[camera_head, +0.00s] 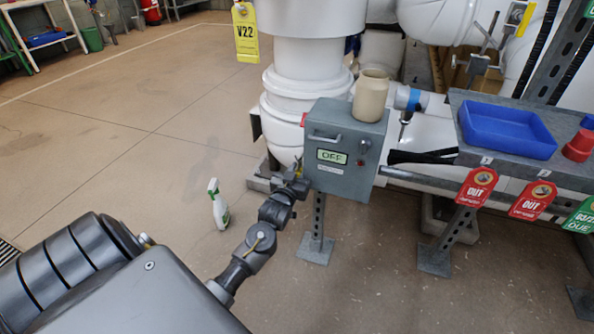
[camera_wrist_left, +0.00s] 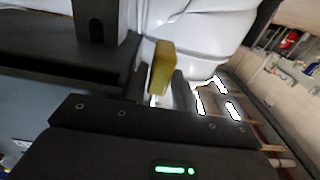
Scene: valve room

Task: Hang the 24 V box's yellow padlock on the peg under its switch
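The grey 24 V box (camera_head: 345,185) stands on a post in the middle of the head view, with a handle, an OFF sign and a small round switch (camera_head: 364,146) on its front. A small dark reddish spot shows just under the switch; I cannot tell if it is the peg. My left gripper (camera_head: 296,178) is at the box's left edge. The yellow padlock (camera_wrist_left: 162,66) is between its fingers in the left wrist view, and the gripper looks shut on it. Its shackle is not clear. In the head view only a bit of yellow shows there. My right gripper is out of view.
A beige jar (camera_head: 370,97) stands on top of the box. White pipes (camera_head: 300,90) rise behind it. At right, a grey shelf holds a blue tray (camera_head: 508,131) and a red cup (camera_head: 579,147), with red tags (camera_head: 477,188) hanging below. A spray bottle (camera_head: 218,205) stands on the floor.

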